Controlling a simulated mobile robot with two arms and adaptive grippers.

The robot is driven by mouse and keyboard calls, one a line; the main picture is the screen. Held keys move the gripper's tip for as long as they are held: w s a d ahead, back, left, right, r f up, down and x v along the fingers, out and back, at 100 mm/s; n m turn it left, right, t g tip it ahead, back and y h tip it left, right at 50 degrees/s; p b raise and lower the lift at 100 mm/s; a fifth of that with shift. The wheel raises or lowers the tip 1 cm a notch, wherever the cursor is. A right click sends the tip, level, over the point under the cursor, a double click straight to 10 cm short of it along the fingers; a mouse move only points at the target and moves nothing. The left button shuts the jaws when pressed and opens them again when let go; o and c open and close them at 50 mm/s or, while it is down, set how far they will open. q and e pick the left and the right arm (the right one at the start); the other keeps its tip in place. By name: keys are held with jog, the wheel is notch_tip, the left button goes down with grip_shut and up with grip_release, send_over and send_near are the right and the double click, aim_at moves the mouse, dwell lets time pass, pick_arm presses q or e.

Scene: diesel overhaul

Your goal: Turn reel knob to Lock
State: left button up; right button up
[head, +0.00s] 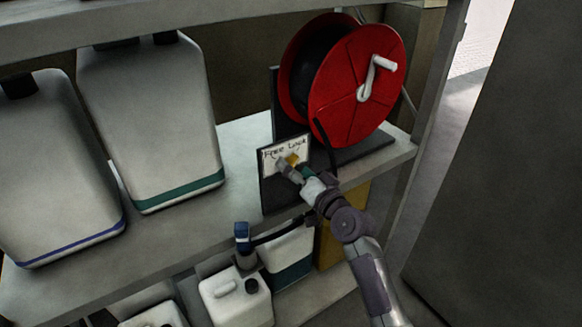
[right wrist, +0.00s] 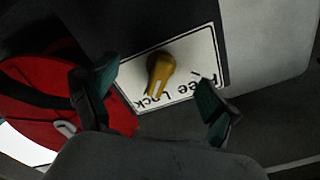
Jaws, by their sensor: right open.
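The yellow reel knob (head: 293,159) sits on a white plate (head: 270,155) lettered "Free" and "Lock", below the red hose reel (head: 357,85). In the right wrist view the plate is upside down. There the knob (right wrist: 160,69) shows a pale line on its narrow end, which points to the "Lock" side, close to that word. My right gripper (head: 296,172) is in front of the plate. Its dark green fingertips (right wrist: 155,88) are open on either side of the knob, with a visible gap to each. My left gripper is not in view.
Large white jugs (head: 150,115) stand left of the reel on the grey shelf (head: 225,215). A blue-ended hose fitting (head: 242,237) is below the plate, above more white containers (head: 237,300). A shelf post (head: 432,110) and a dark panel (head: 510,190) are at right.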

jog(key=p+v, duration=0.2)
jog(key=v, duration=0.5)
dwell(0.3)
jog(key=s+d+f+g+h+b, duration=0.1)
jog(key=d+f+h, duration=0.1)
jog(key=f, duration=0.8)
jog(key=s+d+f+g+h+b, duration=0.1)
jog(key=d+f+h, duration=0.1)
jog(key=f, duration=0.8)
jog(key=s+d+f+g+h+b, duration=0.1)
jog(key=s+d+f+g+h, duration=0.15)
jog(key=s+f, duration=0.65)
jog(key=s+d+f+g+h+b, duration=0.15)
jog(key=d+f, duration=0.25)
jog(key=f, duration=1)
jog(key=s+d+f+n+g+h+b, duration=0.1)
jog(key=s+d+f+g, duration=0.1)
jog(key=s+f, duration=0.6)
jog(key=s+d+f+n+g+b, duration=0.1)
jog(key=s+d+f+g, duration=0.2)
jog(key=s, duration=1.5)
jog(key=s+d+f+n+g+h+b, duration=0.1)
jog(key=s+d+f, duration=0.5)
jog(key=s+f, duration=0.7)
jog(key=shift+s+d+g+h+b, duration=0.2)
jog(key=shift+s+g+h+b, duration=0.15)
jog(key=shift+g, duration=0.45)
jog(key=shift+w, duration=0.1)
